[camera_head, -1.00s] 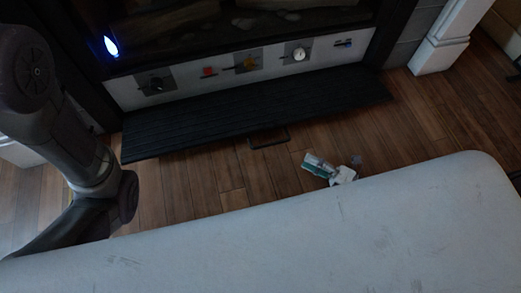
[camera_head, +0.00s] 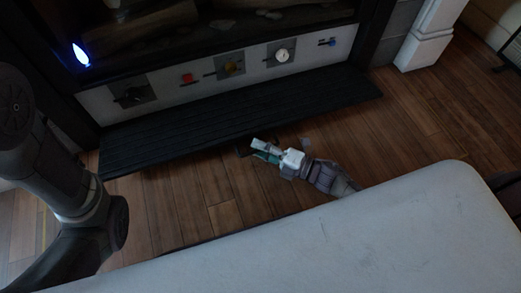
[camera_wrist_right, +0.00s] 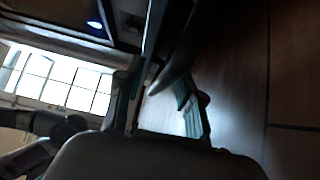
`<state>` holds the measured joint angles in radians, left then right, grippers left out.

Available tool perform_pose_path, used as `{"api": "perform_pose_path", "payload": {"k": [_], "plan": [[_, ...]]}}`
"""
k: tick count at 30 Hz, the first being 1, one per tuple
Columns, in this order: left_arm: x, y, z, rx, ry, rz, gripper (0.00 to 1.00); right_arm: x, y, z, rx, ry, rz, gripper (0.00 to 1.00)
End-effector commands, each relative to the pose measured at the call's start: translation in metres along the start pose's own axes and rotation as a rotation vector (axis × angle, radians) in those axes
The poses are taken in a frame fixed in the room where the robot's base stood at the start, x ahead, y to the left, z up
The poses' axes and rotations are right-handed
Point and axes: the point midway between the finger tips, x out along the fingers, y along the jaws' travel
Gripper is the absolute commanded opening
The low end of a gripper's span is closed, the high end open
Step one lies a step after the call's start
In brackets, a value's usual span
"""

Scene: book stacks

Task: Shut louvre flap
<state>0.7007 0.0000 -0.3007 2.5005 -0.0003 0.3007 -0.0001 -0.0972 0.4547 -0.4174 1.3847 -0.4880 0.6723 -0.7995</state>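The louvre flap (camera_head: 240,120) is a long dark slatted panel. It hangs folded out below the fireplace's control strip, low over the wood floor. A small dark tab (camera_head: 244,152) shows at the middle of its front edge. My right gripper (camera_head: 260,150) is beside this tab and partly covers it. In the right wrist view, my right gripper (camera_wrist_right: 160,98) has its two fingers spread apart. A dark bar-like part (camera_wrist_right: 177,62) reaches toward the gap between them; I cannot tell if it touches. My left arm shows at left, but its gripper is out of view.
The control strip (camera_head: 215,78) above the flap carries knobs and a red button. A blue flame-shaped light (camera_head: 81,55) glows at upper left. A large pale surface (camera_head: 330,245) fills the foreground. Wood floor (camera_head: 425,125) is clear at right.

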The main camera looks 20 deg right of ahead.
Motion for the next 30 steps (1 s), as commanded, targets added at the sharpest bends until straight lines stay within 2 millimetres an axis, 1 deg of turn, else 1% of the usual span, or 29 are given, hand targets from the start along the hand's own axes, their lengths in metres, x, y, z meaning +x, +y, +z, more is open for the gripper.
{"api": "perform_pose_path", "payload": {"k": [6, 7, 12, 13, 14, 25, 30], "plan": [[0.0002, 0.0000, 0.0001, 0.000, 0.000, 0.000, 0.37, 0.0006, 0.0004, -0.0001, 0.000, 0.000, 0.000, 0.37], [0.0002, 0.0000, 0.0001, 0.000, 0.000, 0.000, 0.37, 0.0006, 0.0004, -0.0001, 0.000, 0.000, 0.000, 0.36], [0.0001, 0.0000, 0.0002, 0.000, 0.000, 0.000, 0.37, 0.0004, 0.0002, -0.0001, 0.000, 0.000, 0.000, 0.07], [0.0001, 0.0000, 0.0002, 0.000, 0.000, 0.000, 0.37, 0.0003, 0.0002, -0.0001, 0.000, 0.000, 0.000, 0.02], [0.0001, 0.0000, 0.0002, 0.000, -0.001, 0.000, 0.37, 0.0003, 0.0002, -0.0001, 0.000, 0.000, 0.000, 0.00], [0.0006, -0.0002, 0.0006, 0.000, -0.001, 0.000, 0.37, 0.0000, 0.0004, -0.0002, 0.001, 0.000, -0.001, 0.00], [0.0094, -0.0021, 0.0039, 0.000, -0.002, 0.000, 0.37, -0.0021, 0.0064, -0.0024, 0.010, 0.001, -0.011, 0.00]]}}
